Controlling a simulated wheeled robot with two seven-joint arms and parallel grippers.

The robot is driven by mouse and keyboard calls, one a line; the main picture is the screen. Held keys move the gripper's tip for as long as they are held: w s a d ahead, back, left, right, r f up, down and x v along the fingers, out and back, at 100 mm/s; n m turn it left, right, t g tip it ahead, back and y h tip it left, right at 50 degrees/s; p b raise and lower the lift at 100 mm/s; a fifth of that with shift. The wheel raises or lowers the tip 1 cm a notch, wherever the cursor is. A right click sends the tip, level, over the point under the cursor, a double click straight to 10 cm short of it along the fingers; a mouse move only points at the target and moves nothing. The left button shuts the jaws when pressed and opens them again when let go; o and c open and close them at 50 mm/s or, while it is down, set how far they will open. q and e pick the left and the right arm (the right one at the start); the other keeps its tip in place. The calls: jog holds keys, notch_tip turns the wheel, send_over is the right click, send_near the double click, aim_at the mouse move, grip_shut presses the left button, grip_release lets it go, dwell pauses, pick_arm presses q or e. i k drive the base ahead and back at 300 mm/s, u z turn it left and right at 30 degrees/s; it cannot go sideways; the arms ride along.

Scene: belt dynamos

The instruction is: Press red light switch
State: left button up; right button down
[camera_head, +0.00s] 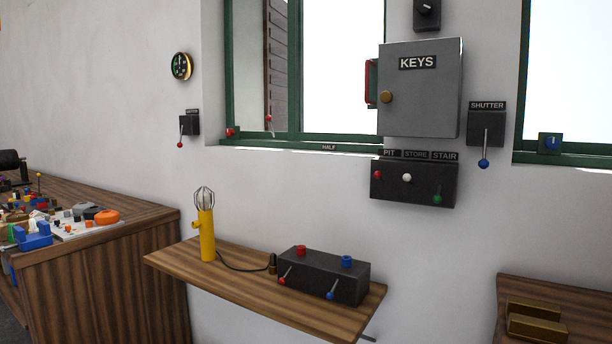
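A black wall panel (413,190) labelled PIT, STORE and STAIR carries a red knob (378,175) under PIT, a white knob (407,178) and a green knob (437,199), which sits lower than the other two. A black box (335,277) on the wooden shelf has a red-tipped lever (283,281), a blue-tipped lever (330,295), and a red cap (300,250) and a blue cap (347,260) on top. A small wall switch (190,124) at left has a red-tipped lever. I cannot tell which red one is the light switch. Neither gripper is in view.
A yellow lamp (206,235) with a wire cage stands on the shelf (225,281), its cable running towards the box. A grey KEYS cabinet (430,90) hangs above the panel; a SHUTTER lever (484,161) is right. A cluttered bench (110,253) stands left.

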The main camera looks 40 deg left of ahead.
aim_at(377, 175)
jog(key=u, duration=0.4)
jog(key=k, duration=0.9)
jog(key=u, duration=1)
jog(key=i, duration=0.8)
jog(key=u, duration=0.75)
jog(key=i, duration=1.05)
jog(key=z, duration=0.85)
jog(key=i, duration=0.75)
jog(key=z, duration=0.65)
